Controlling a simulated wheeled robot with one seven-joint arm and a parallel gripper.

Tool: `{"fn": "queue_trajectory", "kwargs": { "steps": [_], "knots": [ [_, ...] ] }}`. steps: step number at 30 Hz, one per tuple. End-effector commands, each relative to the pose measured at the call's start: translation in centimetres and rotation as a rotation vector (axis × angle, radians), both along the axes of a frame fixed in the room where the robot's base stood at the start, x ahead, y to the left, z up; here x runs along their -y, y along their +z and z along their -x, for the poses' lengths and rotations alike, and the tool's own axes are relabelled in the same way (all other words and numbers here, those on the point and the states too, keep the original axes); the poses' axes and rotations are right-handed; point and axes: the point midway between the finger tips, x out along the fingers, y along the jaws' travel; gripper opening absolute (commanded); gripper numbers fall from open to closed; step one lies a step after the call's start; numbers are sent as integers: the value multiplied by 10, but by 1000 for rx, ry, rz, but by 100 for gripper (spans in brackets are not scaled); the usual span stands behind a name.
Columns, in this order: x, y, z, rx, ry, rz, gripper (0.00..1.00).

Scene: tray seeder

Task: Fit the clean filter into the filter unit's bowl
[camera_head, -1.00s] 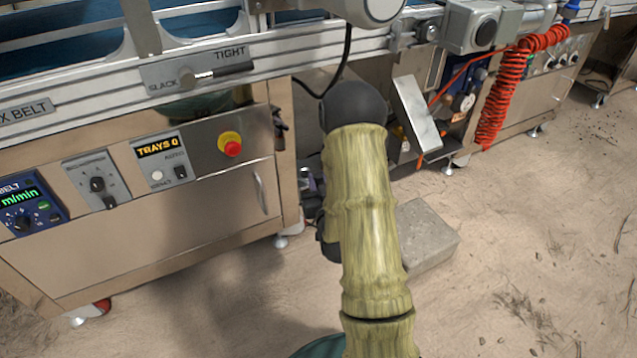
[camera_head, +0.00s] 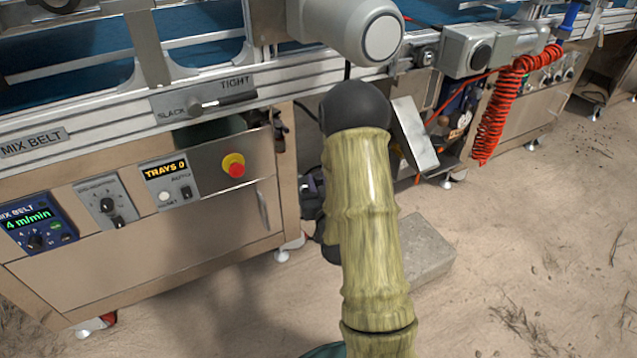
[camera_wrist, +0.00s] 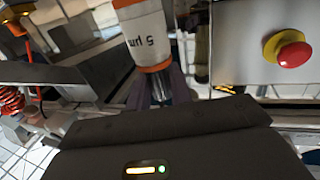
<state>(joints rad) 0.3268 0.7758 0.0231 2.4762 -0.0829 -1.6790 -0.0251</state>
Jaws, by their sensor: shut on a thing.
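In the wrist view, a white cylinder with an orange band and the marking "5 µm" (camera_wrist: 143,30), which looks like the clean filter, stands between my fingers. My gripper (camera_wrist: 159,88) is shut on its narrow, shiny lower end. A small cluster with a round gauge (camera_head: 463,119) under the machine at right may be the filter unit. I cannot make out its bowl.
A red stop button (camera_head: 233,166) sits on the steel front panel; it also shows in the wrist view (camera_wrist: 292,52). A tilted metal plate (camera_head: 414,132), a coiled red hose (camera_head: 492,115) and a grey block (camera_head: 428,252) are near my arm. The floor at right is open.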

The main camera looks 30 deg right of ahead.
Motion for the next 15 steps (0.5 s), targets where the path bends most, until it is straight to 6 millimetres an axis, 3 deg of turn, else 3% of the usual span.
{"fn": "queue_trajectory", "kwargs": {
  "steps": [15],
  "knots": [
    [33,1,-28,3,-4,1,0]
  ]
}}
